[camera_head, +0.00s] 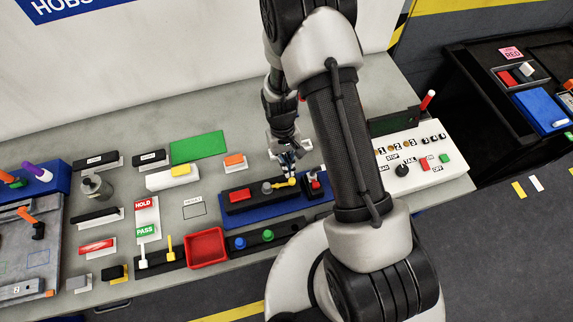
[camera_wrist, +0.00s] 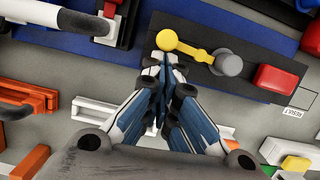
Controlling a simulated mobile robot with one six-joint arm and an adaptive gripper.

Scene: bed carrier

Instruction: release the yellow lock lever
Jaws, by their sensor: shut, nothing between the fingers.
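The yellow lock lever (camera_head: 283,183) sits on a dark block on a blue base plate (camera_head: 262,213). In the wrist view the yellow lever (camera_wrist: 192,51) runs from a grey round hub (camera_wrist: 228,63) to a ball-shaped yellow end. My gripper (camera_head: 289,172) is shut and empty, just above the ball end in the head view. In the wrist view the shut fingertips of my gripper (camera_wrist: 165,62) lie right beside the ball. I cannot tell whether they touch it. A red block (camera_wrist: 277,79) is on the dark block beyond the hub.
A red-topped black device (camera_head: 315,184) stands close to the right of the lever. A white control box (camera_head: 410,160) is farther right. A red tray (camera_head: 206,262) and a panel with blue and green buttons (camera_head: 255,239) lie in front. A green plate (camera_head: 199,147) lies behind left.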

